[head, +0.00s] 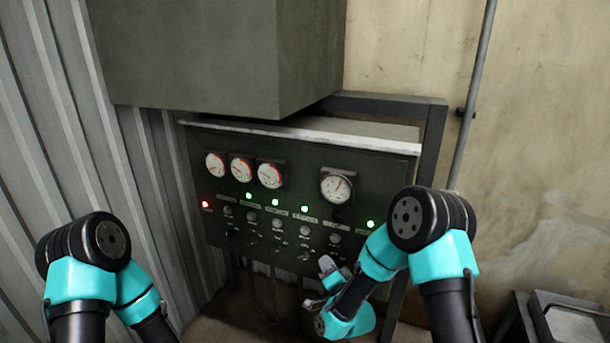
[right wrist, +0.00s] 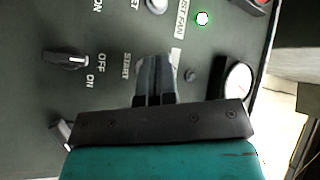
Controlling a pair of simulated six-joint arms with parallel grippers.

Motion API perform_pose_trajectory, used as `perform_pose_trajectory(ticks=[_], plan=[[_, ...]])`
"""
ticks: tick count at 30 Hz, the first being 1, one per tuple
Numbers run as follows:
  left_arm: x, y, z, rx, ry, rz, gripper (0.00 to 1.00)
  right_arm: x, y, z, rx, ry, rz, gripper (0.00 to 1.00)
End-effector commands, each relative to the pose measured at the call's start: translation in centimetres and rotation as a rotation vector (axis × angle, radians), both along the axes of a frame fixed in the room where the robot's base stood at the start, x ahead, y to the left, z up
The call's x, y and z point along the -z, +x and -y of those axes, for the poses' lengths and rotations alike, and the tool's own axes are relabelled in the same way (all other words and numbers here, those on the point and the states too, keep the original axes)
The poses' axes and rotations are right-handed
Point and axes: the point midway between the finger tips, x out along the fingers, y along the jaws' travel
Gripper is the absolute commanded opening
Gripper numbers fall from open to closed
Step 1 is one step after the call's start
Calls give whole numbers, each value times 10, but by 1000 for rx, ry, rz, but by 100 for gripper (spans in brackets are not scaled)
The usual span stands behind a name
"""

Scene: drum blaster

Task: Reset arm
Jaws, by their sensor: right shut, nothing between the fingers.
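My right gripper (head: 326,267) is in front of the lower right part of the dark control panel (head: 290,160). It also shows in the right wrist view (right wrist: 154,72), where its fingers are shut with nothing between them, in front of the panel beside a "START" label. A rotary switch (right wrist: 68,61) with "OFF" and "ON" labels is to the left of the fingers there. Whether the fingertips touch the panel I cannot tell. My left arm shows at the lower left of the head view, but its gripper is out of the frame.
The panel carries several round gauges (head: 338,186), one red light (head: 205,204) and several green lights (head: 371,224). A large grey box (head: 215,55) overhangs the panel. Corrugated metal wall (head: 60,150) stands at left. A dark metal case (head: 565,318) is at lower right.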

Motion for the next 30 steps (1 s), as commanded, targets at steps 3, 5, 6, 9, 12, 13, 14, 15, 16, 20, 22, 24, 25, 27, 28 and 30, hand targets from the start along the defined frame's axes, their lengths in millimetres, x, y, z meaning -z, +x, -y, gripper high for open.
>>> perform_pose_trajectory(ticks=[3,5,6,9,12,13,14,15,16,20,22,24,25,27,28,30], plan=[[0,0,0,0,0,0,40,30,-9,14,8,-82,-110,0],[0,0,0,0,0,0,40,51,-17,22,6,-143,-188,0],[0,0,0,0,0,0,40,67,-24,29,1,-188,-249,0],[0,0,0,0,0,0,40,109,-50,48,-22,-305,-413,0],[0,0,0,0,0,0,40,147,-82,65,-67,-412,-579,0],[0,0,0,0,0,0,40,158,-94,71,-84,-441,-628,0],[0,0,0,0,0,0,40,168,-106,75,-104,-469,-677,0],[0,0,0,0,0,0,40,181,-122,82,-133,-505,-742,0],[0,0,0,0,0,0,40,190,-135,86,-156,-529,-789,0],[0,0,0,0,0,0,40,221,-197,104,-279,-619,-991,0],[0,0,0,0,0,0,40,232,-231,111,-355,-654,-1090,0],[0,0,0,0,0,0,40,238,-260,117,-428,-676,-1170,0],[0,0,0,0,0,0,40,240,-272,118,-456,-681,-1199,0],[0,0,0,0,0,0,40,242,-291,121,-508,-690,-1249,0],[0,0,0,0,0,0,40,243,-297,122,-527,-694,-1264,0],[0,0,0,0,0,0,40,243,-307,123,-552,-697,-1285,0]])
